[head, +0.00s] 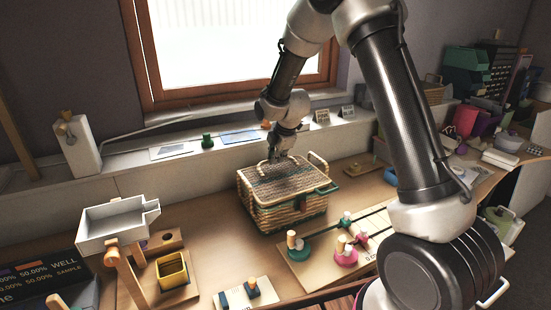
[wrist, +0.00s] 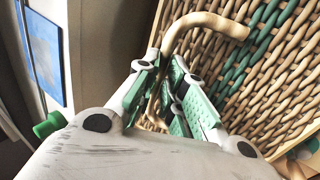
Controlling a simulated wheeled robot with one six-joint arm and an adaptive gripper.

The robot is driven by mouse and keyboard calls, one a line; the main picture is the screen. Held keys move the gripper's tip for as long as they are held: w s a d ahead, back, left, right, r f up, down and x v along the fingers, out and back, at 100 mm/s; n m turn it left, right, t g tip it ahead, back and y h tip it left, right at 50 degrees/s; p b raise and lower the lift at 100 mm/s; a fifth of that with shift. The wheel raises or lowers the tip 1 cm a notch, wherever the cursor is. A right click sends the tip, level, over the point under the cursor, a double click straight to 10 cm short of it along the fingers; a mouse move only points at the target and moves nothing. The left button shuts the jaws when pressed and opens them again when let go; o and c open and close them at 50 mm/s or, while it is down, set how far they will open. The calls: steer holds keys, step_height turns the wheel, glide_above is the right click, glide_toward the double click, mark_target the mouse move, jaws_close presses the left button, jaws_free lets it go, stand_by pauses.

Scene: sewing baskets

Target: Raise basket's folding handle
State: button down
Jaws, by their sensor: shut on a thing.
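The woven wicker basket (head: 290,208) stands on the bench below the window, its lid (head: 300,180) closed. It fills the right of the wrist view (wrist: 270,85), tan weave with green strands. A tan bent folding handle (wrist: 205,20) rises at the lid's edge in the wrist view. My gripper (wrist: 160,88) is shut on this handle, the rod passing between its green-padded fingers. In the head view my gripper (head: 278,158) is over the lid's back left part, and its fingertips are hard to make out. Another tan loop (head: 319,160) stands at the back right.
A white tray (head: 118,222) and a yellow box (head: 172,272) stand at the front left. Bins (head: 466,70) crowd the far right. The window ledge (head: 180,160) runs close behind the basket.

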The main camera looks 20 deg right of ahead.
steer(key=t, duration=0.1)
steer(key=s+r+t, duration=0.1)
steer(key=t, duration=0.1)
steer(key=shift+s+d+y, duration=0.15)
steer(key=shift+d+y, duration=0.05)
steer(key=shift+y, duration=0.1)
steer(key=t, duration=0.1)
steer(key=s+t, duration=0.1)
steer(key=shift+s+d+r+t+y, duration=0.1)
steer(key=shift+s+r+t+y, duration=0.05)
steer(key=shift+r+t+y, duration=0.15)
steer(key=s+t, duration=0.1)
steer(key=t, duration=0.2)
steer(key=shift+s+d+r+y, duration=0.15)
steer(key=shift+s+d+y, duration=0.05)
steer(key=shift+s+y, duration=0.2)
steer(key=shift+s+d+r+t+y, duration=0.15)
steer(key=shift+s+t, duration=0.15)
steer(key=shift+t, duration=0.4)
steer(key=shift+s+f+t+y, duration=0.1)
steer(key=shift+s+t, duration=0.25)
steer(key=shift+t, duration=0.35)
steer(key=shift+s+d+r+t+y, duration=0.15)
steer(key=shift+s+t, duration=0.15)
steer(key=shift+t, duration=0.4)
steer(key=shift+a, duration=0.1)
steer(key=c, duration=1.8)
jaws_free()
